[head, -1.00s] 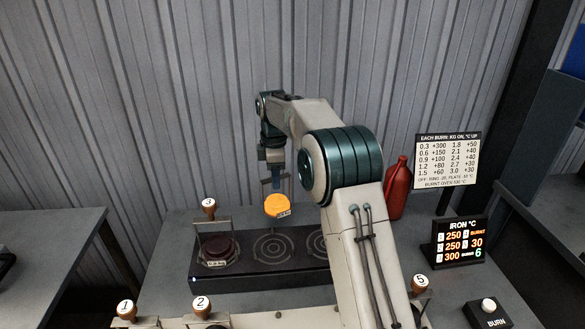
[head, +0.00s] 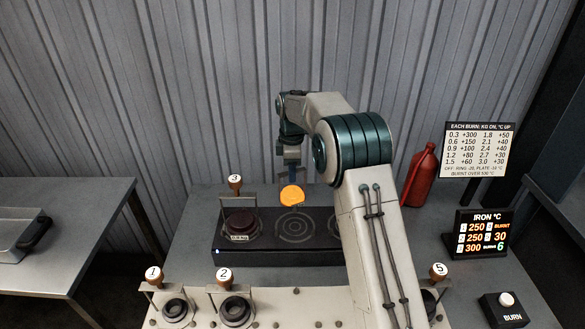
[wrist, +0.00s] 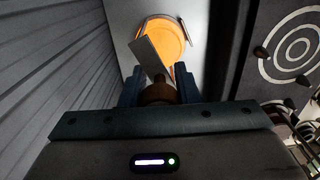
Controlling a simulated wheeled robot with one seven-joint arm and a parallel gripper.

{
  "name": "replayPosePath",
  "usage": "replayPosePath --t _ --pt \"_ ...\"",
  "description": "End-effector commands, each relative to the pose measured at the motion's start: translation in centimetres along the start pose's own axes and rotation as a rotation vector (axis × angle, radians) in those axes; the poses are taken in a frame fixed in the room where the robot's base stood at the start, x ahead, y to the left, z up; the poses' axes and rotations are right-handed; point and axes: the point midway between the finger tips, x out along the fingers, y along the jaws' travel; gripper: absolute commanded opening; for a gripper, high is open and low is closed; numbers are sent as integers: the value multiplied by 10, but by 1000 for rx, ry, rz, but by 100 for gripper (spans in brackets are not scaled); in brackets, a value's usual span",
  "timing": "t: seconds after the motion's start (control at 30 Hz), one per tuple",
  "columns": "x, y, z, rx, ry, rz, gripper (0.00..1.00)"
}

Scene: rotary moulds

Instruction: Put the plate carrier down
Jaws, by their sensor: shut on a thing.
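My gripper (head: 291,176) is shut on the brown knob (wrist: 157,92) of a plate carrier. The carrier holds a round, glowing orange plate (head: 291,195), which also shows in the wrist view (wrist: 165,42) behind a flat grey strip of the carrier. In the head view the plate hangs above and behind the middle ring mark (head: 295,228) of a dark slab (head: 265,255). It appears apart from the slab. The carrier's frame is mostly hidden in the head view.
Carrier 3 (head: 235,184) stands with a dark plate (head: 240,222) at the slab's left. My arm covers part of the right ring mark. Carriers 1 (head: 153,273), 2 (head: 225,275) and 5 (head: 438,270) stand in front. A red bottle (head: 421,178) stands at the right.

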Motion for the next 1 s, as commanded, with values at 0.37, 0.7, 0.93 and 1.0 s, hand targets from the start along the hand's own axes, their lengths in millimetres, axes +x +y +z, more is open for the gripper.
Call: replayPosePath --t 0.37,0.7,0.93,1.0 --pt "2 0 0 0 0 0 50" --pt "-29 1 0 0 1 4 50" --pt "-80 1 0 0 1 3 50" --pt "-93 1 0 1 1 2 50"
